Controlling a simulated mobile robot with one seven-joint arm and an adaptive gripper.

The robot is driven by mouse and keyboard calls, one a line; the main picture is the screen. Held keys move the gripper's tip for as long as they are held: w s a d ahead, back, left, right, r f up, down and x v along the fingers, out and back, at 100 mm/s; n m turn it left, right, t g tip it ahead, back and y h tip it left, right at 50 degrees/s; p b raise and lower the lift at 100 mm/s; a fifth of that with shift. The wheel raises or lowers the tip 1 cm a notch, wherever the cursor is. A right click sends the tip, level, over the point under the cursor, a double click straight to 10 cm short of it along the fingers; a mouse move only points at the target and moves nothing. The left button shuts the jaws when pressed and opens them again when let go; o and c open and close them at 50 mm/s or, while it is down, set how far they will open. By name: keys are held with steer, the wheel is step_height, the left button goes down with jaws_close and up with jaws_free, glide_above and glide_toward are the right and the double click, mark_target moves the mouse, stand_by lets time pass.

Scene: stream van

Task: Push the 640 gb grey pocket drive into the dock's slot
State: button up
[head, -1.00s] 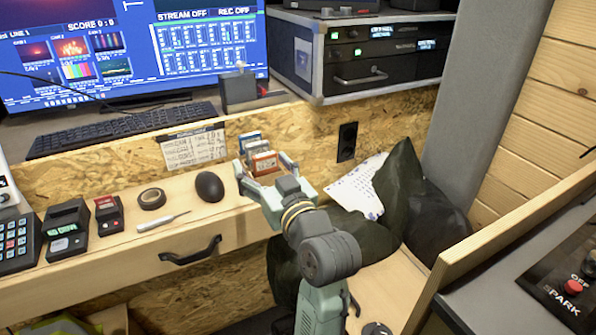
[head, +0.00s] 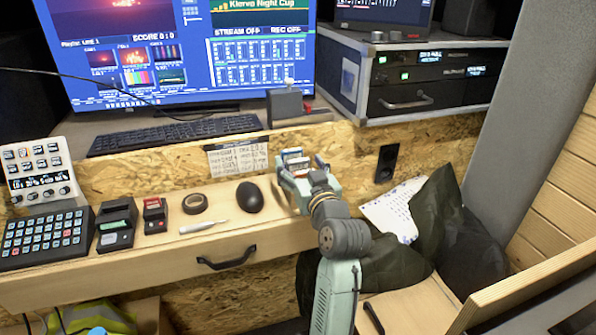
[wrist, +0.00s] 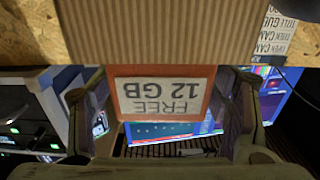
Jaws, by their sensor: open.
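My gripper (head: 302,170) is open at the back right of the wooden counter, around or just in front of a small upright row of drives (head: 292,156). In the wrist view an orange-edged drive (wrist: 163,88) fills the space between the fingers; its upside-down label reads FREE 12 GB. I cannot tell whether the fingers touch it. A blue edge and pale faces show in the row in the head view. No 640 GB label is readable, and the grey drive cannot be picked out. A dark grey box (head: 285,106) stands on the upper desk; no slot is clear on it.
A keyboard (head: 174,134) is on the upper desk.

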steer(key=shift+w+a, duration=0.1)
steer(key=shift+w, duration=0.05)
steer(key=c, duration=1.3)
